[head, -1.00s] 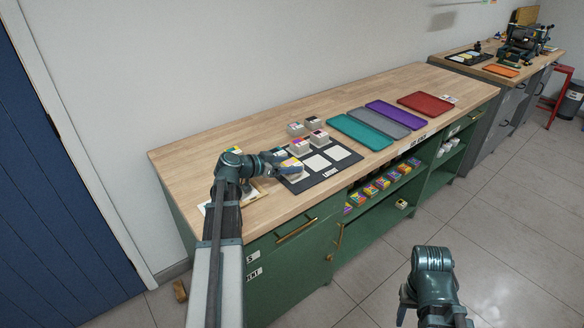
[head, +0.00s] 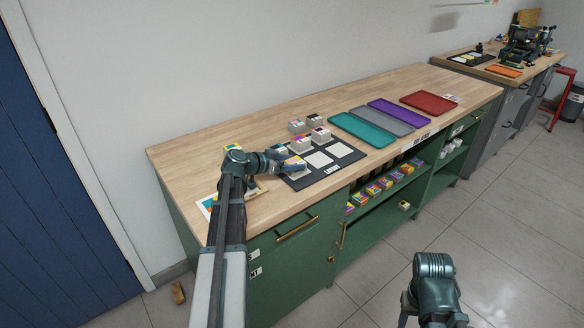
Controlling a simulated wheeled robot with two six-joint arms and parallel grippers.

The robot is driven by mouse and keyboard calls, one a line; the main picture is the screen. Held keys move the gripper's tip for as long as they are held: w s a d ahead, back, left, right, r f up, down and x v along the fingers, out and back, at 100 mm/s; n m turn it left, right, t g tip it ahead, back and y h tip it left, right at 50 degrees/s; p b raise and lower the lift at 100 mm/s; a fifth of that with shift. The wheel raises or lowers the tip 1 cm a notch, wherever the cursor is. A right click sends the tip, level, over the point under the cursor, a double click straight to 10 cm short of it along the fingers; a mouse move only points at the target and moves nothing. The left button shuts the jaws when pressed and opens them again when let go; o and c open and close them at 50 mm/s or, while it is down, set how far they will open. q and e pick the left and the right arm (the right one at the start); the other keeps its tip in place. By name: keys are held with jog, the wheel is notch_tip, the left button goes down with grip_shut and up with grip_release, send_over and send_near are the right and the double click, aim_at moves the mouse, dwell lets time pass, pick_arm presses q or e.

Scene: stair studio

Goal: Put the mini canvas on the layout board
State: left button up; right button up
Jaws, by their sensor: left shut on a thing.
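The layout board (head: 304,182) is a dark mat with pale squares, lying near the front edge of the wooden bench. My left gripper (head: 285,163) is over the left front part of the board. It is shut on the mini canvas (head: 297,167), a small pale block with some yellow, partly hidden by the fingers. The block is at or just above the board; I cannot tell if it touches. Two other small blocks, one whitish (head: 299,145) and one dark-topped (head: 320,136), sit along the board's back row. My right arm shows at the bottom right, its jaws out of sight.
Two more small blocks (head: 315,121) stand behind the board. Teal (head: 362,130), grey, purple and red trays (head: 429,102) lie to the right. Several colourful boxes (head: 373,190) fill the shelf below.

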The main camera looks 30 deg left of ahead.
pick_arm(q)
jog(key=shift+r, duration=0.1)
jog(key=shift+f, duration=0.2)
jog(key=o, duration=1.3)
jog(key=shift+o, duration=0.2)
jog(key=shift+r, duration=0.25)
jog(key=p+v, duration=0.4)
jog(key=v, duration=0.8)
jog(key=shift+f+p, duration=0.1)
jog(key=shift+p, duration=0.25)
